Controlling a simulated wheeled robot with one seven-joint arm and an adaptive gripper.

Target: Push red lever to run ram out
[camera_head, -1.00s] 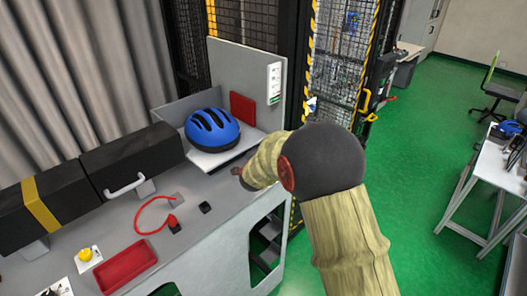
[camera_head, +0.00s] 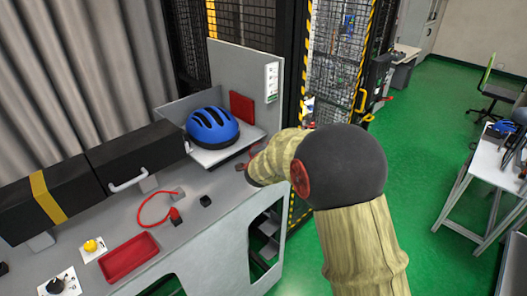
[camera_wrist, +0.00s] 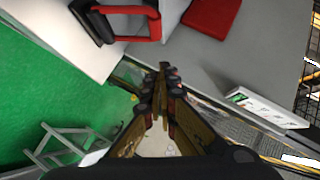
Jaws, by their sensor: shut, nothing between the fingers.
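A red lever (camera_wrist: 151,25), a bent red bar on a black mount, shows at the top left of the wrist view beside the bench edge. In the head view a small red part (camera_head: 252,152) shows beside my wrist; I cannot tell if it is the same lever. My gripper (camera_wrist: 163,72) is shut and empty, with its fingertips below and right of the lever in the wrist view, apart from it in the picture. In the head view my arm hides the fingers. I cannot make out the ram.
A blue helmet (camera_head: 212,126) sits on a light plate by an upright grey panel (camera_head: 255,67) with a red pad (camera_head: 242,106). A red tray (camera_head: 129,259) and a yellow button (camera_head: 91,245) are on the bench. A mesh cage stands behind; green floor (camera_head: 430,160) is open at right.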

